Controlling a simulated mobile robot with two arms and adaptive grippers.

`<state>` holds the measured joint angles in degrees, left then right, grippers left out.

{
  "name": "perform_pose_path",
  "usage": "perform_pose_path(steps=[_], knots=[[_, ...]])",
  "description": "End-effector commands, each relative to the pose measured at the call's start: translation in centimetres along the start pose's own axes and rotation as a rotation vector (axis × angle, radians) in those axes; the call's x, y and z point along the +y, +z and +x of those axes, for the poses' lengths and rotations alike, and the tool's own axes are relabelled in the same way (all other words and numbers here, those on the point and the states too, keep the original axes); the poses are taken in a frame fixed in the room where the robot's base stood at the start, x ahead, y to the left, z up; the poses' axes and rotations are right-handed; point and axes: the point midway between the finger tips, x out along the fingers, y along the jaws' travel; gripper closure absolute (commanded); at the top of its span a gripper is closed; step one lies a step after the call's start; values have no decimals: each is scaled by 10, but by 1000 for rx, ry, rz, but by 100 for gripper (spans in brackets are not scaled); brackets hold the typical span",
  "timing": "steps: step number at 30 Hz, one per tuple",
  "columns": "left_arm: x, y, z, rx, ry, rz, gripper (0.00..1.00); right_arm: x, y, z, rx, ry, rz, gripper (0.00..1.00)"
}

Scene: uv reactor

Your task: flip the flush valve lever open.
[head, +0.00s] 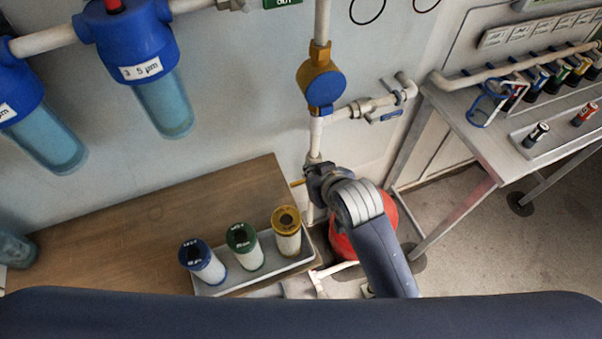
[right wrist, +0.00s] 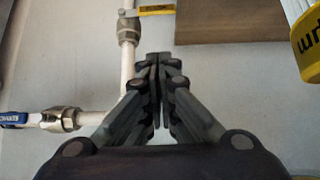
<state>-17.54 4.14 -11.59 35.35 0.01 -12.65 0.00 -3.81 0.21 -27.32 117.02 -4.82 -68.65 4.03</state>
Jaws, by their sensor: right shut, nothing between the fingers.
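A small valve with a yellow lever (head: 298,183) sits low on the white vertical pipe, and the lever sticks out to the left. In the right wrist view the yellow lever (right wrist: 156,10) extends right from its metal valve body (right wrist: 128,30). Another valve with a blue lever (head: 386,116) is on the side branch; it also shows in the right wrist view (right wrist: 14,118). No readable label tells which is the flush valve. My right gripper (right wrist: 158,65) is shut and empty, beside the vertical pipe; no contact with the yellow lever shows. My left gripper is out of view.
A grey tray (head: 215,289) with three filter cartridges is on the wooden bench (head: 130,225) at left. A red round object (head: 345,246) is partly behind my right arm. A metal table (head: 490,140) stands at right. Blue filter housings (head: 127,38) hang at upper left.

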Motion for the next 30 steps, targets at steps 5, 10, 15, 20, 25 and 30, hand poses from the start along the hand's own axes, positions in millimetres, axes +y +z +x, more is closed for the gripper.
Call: perform_pose_path(steps=[5,10,15,20,25,30], knots=[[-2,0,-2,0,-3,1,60,0,-1,13,-1,0,0,100],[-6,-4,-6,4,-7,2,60,0,-1,39,-2,0,0,100],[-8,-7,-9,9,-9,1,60,0,-1,66,-2,0,0,100],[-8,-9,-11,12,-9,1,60,0,-1,91,-1,0,0,100],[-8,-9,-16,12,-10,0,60,0,12,111,-5,0,0,100],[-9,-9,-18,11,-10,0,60,0,24,123,-2,0,0,100]])
